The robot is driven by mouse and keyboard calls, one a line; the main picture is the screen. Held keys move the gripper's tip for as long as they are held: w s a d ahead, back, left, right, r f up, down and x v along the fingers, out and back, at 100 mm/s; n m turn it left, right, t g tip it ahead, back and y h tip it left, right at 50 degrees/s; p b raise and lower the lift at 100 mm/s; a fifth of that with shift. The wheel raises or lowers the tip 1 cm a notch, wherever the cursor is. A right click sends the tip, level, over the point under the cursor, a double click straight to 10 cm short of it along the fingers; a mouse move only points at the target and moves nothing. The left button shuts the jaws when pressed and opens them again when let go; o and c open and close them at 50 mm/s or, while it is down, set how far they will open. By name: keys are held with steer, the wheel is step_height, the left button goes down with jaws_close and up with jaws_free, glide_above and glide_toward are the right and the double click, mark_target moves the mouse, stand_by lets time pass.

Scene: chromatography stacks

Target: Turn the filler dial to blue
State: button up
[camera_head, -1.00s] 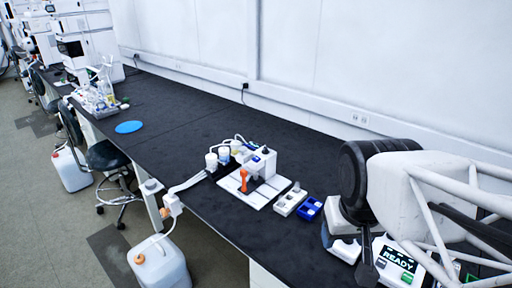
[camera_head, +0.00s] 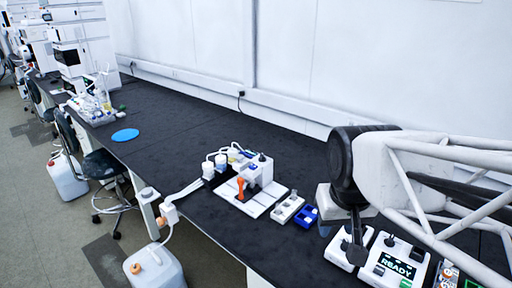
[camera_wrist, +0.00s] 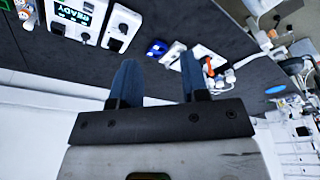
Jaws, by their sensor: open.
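The white filler unit (camera_head: 258,170) stands on a white base on the black bench, with an orange lever (camera_head: 241,187) at its front. A small dark knob (camera_head: 262,156) sits on its top; I cannot tell whether it is the dial, and its colour setting is too small to read. In the wrist view the unit shows small around the orange part (camera_wrist: 208,66). My gripper (camera_wrist: 158,78) has two dark blue fingers, spread apart with nothing between them.
A white box with a READY screen (camera_head: 397,266) and a white switch box (camera_head: 348,247) are below my arm. A blue tray (camera_head: 306,216) and white block (camera_head: 287,208) lie right of the filler. White-capped bottles (camera_head: 221,162) stand behind it. The bench by the blue disc (camera_head: 125,135) is clear.

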steer(key=w+a+r, duration=0.1)
steer(key=w+r, duration=0.1)
steer(key=w, duration=0.7)
steer(key=w+r, duration=0.2)
steer(key=w, duration=0.6)
steer(key=n+g, duration=0.1)
steer(key=g, duration=0.2)
glide_above(262, 155)
steer(key=f, duration=1.8)
steer(key=shift+s+d+f, duration=0.15)
steer(key=shift+s+f, duration=0.1)
steer(key=shift+w+f, duration=0.3)
steer(key=shift+w, duration=0.05)
steer(key=shift+f, duration=0.1)
steer(key=shift+f, duration=3.8)
jaws_close()
